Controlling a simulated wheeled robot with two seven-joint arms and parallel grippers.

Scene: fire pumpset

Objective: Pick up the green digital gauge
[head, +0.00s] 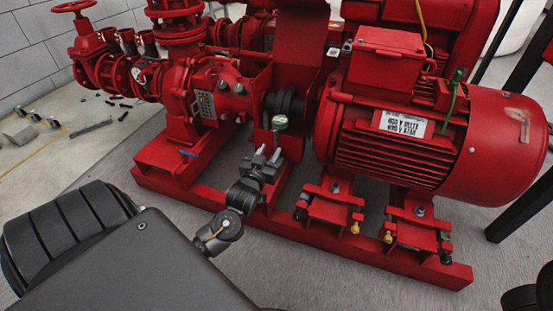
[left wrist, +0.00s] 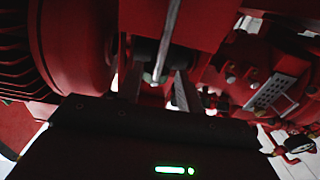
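A small pale-green round-headed item (head: 280,122), which looks like the green digital gauge, stands upright on a dark stem in front of the shaft coupling, between pump and motor. My left gripper (head: 268,155) is just below and in front of it in the head view. Its two fingers are apart and point up toward it. In the left wrist view the fingers of my left gripper (left wrist: 158,88) are spread, and a thin grey rod (left wrist: 167,45) shows between them. I cannot tell whether they touch it. The gauge's face is not clear there. My right gripper is not in view.
The large red motor (head: 400,150) is right of the gripper, and the red pump (head: 205,90) is left. A red base frame (head: 320,232) runs beneath them. A red guard (head: 300,35) rises behind the gauge. Loose tools (head: 90,128) lie on the floor at left.

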